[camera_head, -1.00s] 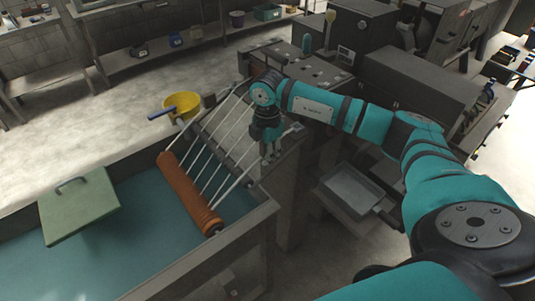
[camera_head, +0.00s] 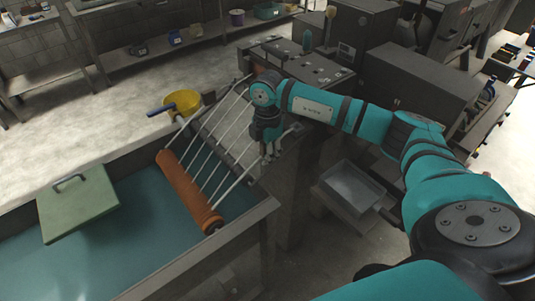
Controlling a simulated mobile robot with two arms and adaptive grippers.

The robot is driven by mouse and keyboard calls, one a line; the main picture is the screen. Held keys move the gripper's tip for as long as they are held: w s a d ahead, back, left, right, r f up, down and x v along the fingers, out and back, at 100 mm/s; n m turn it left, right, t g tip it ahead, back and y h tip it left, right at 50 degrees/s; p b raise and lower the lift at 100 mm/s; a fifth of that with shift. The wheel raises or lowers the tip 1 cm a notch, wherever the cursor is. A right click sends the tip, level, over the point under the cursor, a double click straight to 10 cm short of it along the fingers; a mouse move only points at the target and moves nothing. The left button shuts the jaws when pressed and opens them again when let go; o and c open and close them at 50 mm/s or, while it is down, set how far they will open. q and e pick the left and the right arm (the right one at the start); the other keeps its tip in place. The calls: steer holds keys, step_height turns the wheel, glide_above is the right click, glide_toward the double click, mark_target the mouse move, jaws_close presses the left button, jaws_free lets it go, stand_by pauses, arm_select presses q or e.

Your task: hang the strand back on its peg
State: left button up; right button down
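Several pale strands (camera_head: 208,133) run side by side from an orange roller (camera_head: 187,190) in the tank up to a slanted rack at the back right. The strand nearest me (camera_head: 228,191) rises from the roller's near end toward my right gripper (camera_head: 271,155). The gripper points down beside the rack's near end, with its fingertips at or just beside that strand. Contact and finger gap are too small to tell. The pegs are too small to make out, and my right gripper and wrist cover part of the rack. My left gripper is not in view.
A tank of blue-green water (camera_head: 150,245) lies below the roller, with a green board (camera_head: 78,205) over its left side. A yellow bucket (camera_head: 182,102) stands behind the tank. A grey tray (camera_head: 350,187) and dark machines (camera_head: 420,85) lie to the right.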

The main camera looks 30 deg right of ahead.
steer(key=shift+f, duration=0.25)
steer(key=c, duration=2)
jaws_free()
steer(key=o, duration=0.6)
